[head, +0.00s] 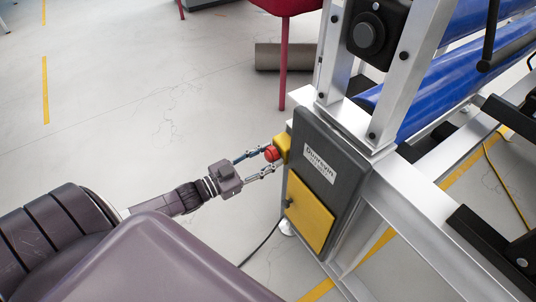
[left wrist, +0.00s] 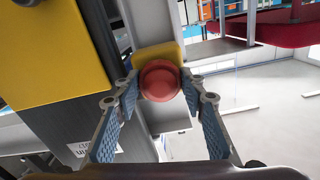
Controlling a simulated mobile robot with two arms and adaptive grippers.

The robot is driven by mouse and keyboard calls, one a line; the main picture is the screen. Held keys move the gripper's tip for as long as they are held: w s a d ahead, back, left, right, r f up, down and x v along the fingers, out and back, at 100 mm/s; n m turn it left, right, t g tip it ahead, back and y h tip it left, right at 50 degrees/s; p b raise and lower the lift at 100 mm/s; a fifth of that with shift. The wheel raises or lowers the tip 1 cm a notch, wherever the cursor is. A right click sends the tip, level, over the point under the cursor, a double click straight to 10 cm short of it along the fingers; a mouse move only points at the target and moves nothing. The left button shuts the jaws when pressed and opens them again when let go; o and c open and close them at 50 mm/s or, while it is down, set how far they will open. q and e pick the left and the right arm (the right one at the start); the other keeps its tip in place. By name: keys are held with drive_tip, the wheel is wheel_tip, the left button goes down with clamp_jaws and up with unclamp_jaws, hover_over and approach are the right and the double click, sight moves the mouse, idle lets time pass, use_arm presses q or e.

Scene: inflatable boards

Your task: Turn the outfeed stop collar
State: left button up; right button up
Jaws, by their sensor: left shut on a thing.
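The red round knob, which I take to be the stop collar (head: 271,153), sits on a yellow housing (head: 283,147) on the side of a dark grey control box (head: 330,160). My left gripper (head: 268,160) reaches it from the left and is shut on it. In the left wrist view the red collar (left wrist: 160,82) lies between the two blue-padded fingers (left wrist: 160,92), with the yellow housing (left wrist: 158,54) behind it. The fingers cover the collar's sides. My right gripper is in neither view.
A yellow panel (head: 309,214) is on the box's lower front. The aluminium frame (head: 420,215) carries blue rolls (head: 455,80) at the right. The floor at the left is clear.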

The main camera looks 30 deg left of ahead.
use_arm(q)
drive_tip(key=shift+m+p, duration=0.35)
drive_tip(key=shift+m, duration=0.85)
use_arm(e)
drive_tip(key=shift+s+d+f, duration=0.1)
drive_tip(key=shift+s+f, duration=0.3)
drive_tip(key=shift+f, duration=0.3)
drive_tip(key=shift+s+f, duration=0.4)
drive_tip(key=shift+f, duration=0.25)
use_arm(q)
drive_tip(key=o, duration=1.2)
drive_tip(key=shift+c, duration=0.2)
drive_tip(key=shift+s, duration=0.1)
drive_tip(key=v, duration=1.1)
drive_tip(key=shift+s+a, duration=0.2)
drive_tip(key=shift+s, duration=0.15)
